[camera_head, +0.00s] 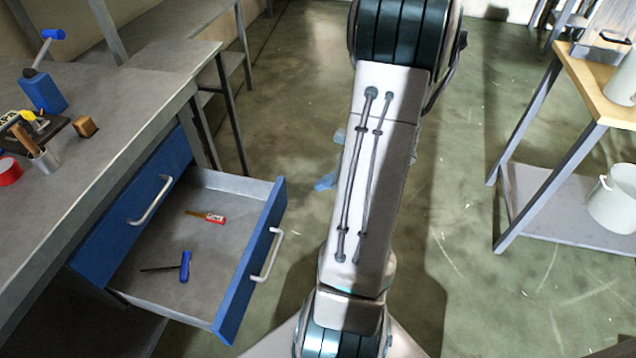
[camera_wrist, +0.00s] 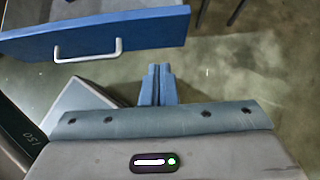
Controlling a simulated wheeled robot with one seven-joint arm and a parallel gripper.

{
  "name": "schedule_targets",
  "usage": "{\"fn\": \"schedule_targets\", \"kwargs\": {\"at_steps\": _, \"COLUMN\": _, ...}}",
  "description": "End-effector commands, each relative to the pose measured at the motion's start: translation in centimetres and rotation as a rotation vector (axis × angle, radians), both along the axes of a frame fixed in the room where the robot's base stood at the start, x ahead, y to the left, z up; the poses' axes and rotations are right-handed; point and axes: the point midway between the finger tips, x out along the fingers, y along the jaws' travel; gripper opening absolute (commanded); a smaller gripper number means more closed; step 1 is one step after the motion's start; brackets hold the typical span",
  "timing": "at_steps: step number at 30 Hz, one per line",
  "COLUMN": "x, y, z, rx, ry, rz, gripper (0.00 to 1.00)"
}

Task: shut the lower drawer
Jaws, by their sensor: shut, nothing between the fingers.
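The lower drawer (camera_head: 250,270) is pulled out from the workbench in the head view, with a blue front and a silver handle (camera_head: 268,255). Inside it lie a blue-handled tool (camera_head: 184,267) and a red-handled tool (camera_head: 210,217). The upper drawer (camera_head: 135,205) above it is shut. In the wrist view the lower drawer's blue front (camera_wrist: 150,32) and handle (camera_wrist: 88,51) show at the top. My gripper (camera_wrist: 158,72) has its fingers together and empty, just below and right of the handle in that view, apart from it.
A wooden-topped cart (camera_head: 570,62) with white pots stands at the right. Open floor lies between the drawer and the cart.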

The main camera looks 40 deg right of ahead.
Motion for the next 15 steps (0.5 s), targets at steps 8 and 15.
{"fn": "schedule_targets", "kwargs": {"at_steps": 8, "x": 3.3, "y": 2.7, "z": -4.7, "rx": 0.002, "ry": 0.003, "rz": 0.005, "gripper": 0.0}}
{"fn": "schedule_targets", "kwargs": {"at_steps": 15, "x": 6.2, "y": 5.0, "z": -5.6, "rx": -0.002, "ry": -0.001, "rz": 0.009, "gripper": 0.0}}
